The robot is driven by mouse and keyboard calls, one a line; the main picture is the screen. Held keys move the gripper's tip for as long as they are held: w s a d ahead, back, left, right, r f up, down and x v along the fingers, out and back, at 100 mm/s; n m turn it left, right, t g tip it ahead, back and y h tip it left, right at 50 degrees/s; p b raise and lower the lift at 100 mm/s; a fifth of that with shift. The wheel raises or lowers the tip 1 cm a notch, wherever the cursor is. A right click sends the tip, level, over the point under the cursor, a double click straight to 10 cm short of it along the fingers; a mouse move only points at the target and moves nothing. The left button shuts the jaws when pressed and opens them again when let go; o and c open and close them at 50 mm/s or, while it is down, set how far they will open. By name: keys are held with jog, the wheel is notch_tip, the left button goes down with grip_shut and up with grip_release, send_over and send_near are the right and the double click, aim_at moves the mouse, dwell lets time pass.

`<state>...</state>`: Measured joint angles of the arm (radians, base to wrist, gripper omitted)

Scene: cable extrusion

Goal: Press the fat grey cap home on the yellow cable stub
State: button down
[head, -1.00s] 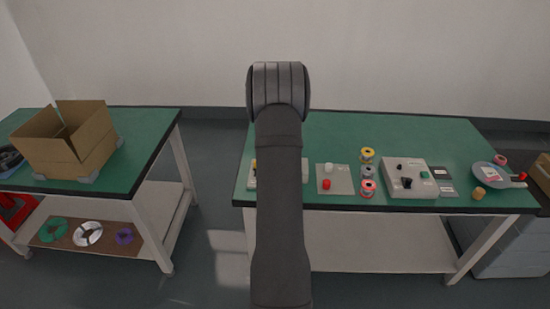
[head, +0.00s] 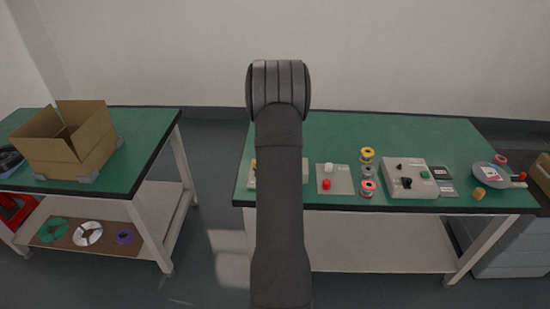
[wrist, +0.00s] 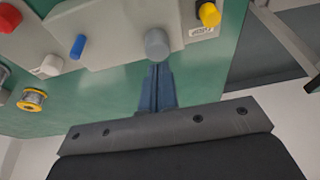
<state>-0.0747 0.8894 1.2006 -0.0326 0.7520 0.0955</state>
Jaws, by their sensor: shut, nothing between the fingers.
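The fat grey cap (wrist: 157,43) is a round, light grey piece on a pale block (wrist: 118,30) in the wrist view. My gripper (wrist: 158,66) has dark blue fingers pressed together, with the tips right at the near edge of the cap; I cannot tell whether they touch it. Whether a yellow cable stub lies under the grey cap is hidden. In the head view my arm covers the cap and most of the block; its ends show on both sides of the arm.
A blue peg (wrist: 77,47) stands left on the block. A white cap (wrist: 50,66) and red cap (wrist: 8,17) are on a neighbouring plate. Spools (head: 367,155) and a switch box (head: 409,178) stand to the right on the green table (head: 340,125). The table's back is clear.

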jog(key=shift+r, duration=2.7)
jog(key=shift+f, duration=0.1)
notch_tip(320, 180, down, 7)
jog(key=shift+r, duration=0.1)
notch_tip(320, 180, up, 8)
jog(key=shift+r, duration=0.2)
